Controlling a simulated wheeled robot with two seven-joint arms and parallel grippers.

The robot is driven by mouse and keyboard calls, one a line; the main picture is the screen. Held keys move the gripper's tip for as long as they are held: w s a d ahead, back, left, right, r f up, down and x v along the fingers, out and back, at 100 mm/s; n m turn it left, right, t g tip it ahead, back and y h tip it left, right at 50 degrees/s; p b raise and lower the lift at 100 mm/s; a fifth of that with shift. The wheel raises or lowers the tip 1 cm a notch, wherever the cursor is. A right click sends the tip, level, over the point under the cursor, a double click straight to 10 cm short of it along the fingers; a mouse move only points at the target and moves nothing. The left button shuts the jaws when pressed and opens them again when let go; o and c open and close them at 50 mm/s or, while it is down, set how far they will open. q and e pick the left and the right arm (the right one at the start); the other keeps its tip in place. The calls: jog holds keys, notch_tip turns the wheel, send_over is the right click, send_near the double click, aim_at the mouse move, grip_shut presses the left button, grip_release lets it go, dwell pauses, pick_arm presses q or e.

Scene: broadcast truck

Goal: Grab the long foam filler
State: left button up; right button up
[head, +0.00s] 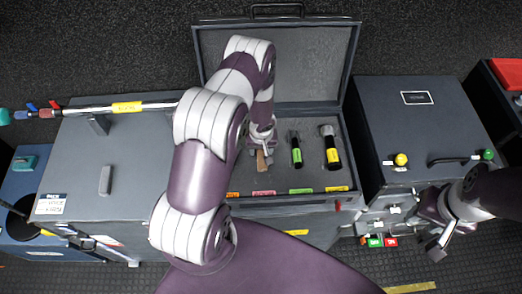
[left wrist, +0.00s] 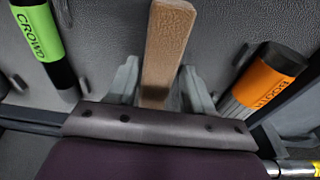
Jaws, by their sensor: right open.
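The long foam filler is a tan, rough bar (left wrist: 167,45). In the left wrist view it stands between my two left fingers. In the head view only a short tan piece of it (head: 261,161) shows in the open case, at the tips of my left gripper (head: 262,140). In the left wrist view the fingers (left wrist: 160,88) flank the bar closely on both sides. I cannot tell whether they press on it. The bar's lower end is hidden by my gripper. My right gripper (head: 436,238) is open and empty at the lower right, away from the case.
The open grey case (head: 350,100) also holds a green-labelled black cylinder (head: 296,150) and a yellow-labelled one (head: 332,150). An orange-labelled cylinder (left wrist: 268,78) is close to my left fingers. A dark cabinet (head: 418,135) stands right of the case. My left arm hides the case's left part.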

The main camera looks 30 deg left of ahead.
pick_arm(q)
jog(key=shift+w+f, duration=0.1)
jog(key=shift+w, duration=0.15)
jog(key=c, duration=0.6)
jog(key=shift+c, duration=0.3)
